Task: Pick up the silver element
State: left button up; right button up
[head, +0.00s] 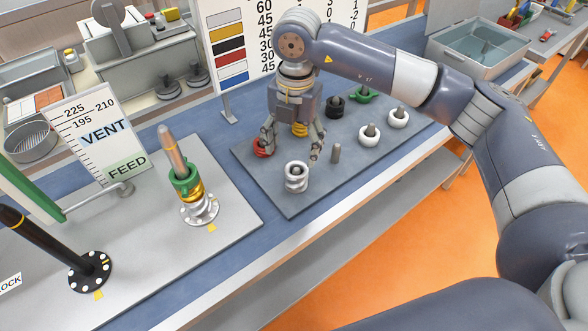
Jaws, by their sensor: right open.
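The silver element (296,184) is a short, shiny ribbed piece standing on the grey mat (290,206), near its front left edge. My right gripper (292,148) is open and points down just behind and above it, with its fingers spread to the left and right. The fingers do not appear to hold anything. Whether a fingertip touches the element cannot be told. My left gripper is not in view.
A shaft (172,150) with stacked elements stands left.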

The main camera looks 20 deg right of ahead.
aim_at(296, 168)
jog(key=shift+w+d+f, duration=0.1)
jog(key=shift+d, duration=0.35)
notch_tip(296, 168, down, 5)
jog(key=shift+p, duration=0.75)
notch_tip(296, 168, down, 4)
jog(key=shift+p, duration=1.2)
jog(key=shift+f, duration=0.6)
jog(key=c, duration=1.3)
jog(key=shift+c, duration=0.5)
jog(key=shift+r, duration=0.15)
